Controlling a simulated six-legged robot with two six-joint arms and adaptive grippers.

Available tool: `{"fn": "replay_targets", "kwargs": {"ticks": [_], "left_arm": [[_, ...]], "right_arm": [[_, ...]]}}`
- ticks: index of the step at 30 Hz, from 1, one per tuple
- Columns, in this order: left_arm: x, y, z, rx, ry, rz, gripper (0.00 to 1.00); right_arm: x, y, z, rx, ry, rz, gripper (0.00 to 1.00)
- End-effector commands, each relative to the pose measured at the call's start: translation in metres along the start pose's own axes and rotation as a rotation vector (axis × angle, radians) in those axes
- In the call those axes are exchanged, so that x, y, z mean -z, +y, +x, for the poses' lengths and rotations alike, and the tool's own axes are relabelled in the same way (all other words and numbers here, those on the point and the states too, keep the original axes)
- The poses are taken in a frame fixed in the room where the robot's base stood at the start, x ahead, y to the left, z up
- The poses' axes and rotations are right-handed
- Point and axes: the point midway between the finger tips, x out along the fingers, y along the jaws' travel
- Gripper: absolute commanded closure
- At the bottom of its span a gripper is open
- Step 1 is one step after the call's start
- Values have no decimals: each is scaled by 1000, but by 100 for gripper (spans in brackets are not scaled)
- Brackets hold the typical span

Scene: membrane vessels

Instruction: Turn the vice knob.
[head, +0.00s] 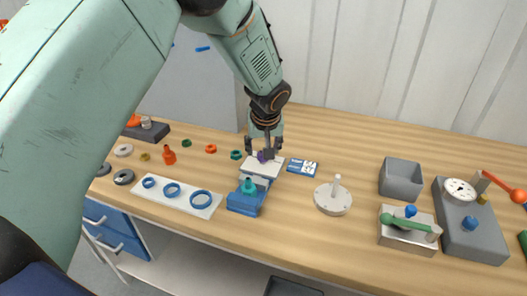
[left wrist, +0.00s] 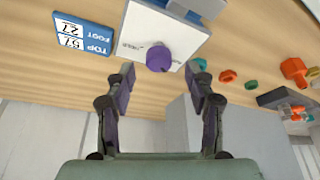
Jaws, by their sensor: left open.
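A purple knob (left wrist: 159,58) stands on a white plate (left wrist: 135,35) with small dark markings. In the head view the purple knob (head: 262,156) is partly hidden by my left gripper (head: 264,146), and the white plate (head: 258,168) lies under it. In the left wrist view my left gripper (left wrist: 162,76) is open and empty. Its fingertips are on either side of the knob's near edge; I cannot tell if they touch it. A blue block with a teal knob (head: 248,187) sits just in front of the plate. I cannot tell for sure which knob belongs to the vice.
A blue and white card (head: 301,167) lies right of the plate. A white disc with a post (head: 333,198), a grey bin (head: 401,179) and grey fixtures stand farther right. A white strip with blue rings (head: 180,196) and several small coloured parts lie left.

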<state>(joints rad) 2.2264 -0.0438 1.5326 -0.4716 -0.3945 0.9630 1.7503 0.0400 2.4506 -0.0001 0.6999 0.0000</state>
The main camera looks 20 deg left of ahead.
Motion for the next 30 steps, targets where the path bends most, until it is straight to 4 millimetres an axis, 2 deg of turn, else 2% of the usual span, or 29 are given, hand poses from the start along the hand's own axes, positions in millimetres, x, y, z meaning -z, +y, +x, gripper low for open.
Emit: {"fn": "replay_targets", "kwargs": {"ticks": [3,6,16,30], "left_arm": [[0,0,16,0,-2,-1,46],[1,0,23,0,0,-1,46],[3,2,27,0,0,-1,46],[3,2,26,0,0,-1,86]], "right_arm": [[0,0,1,0,0,0,60],[0,0,1,0,0,0,60],[0,0,1,0,0,0,60],[0,0,1,0,0,0,60]]}}
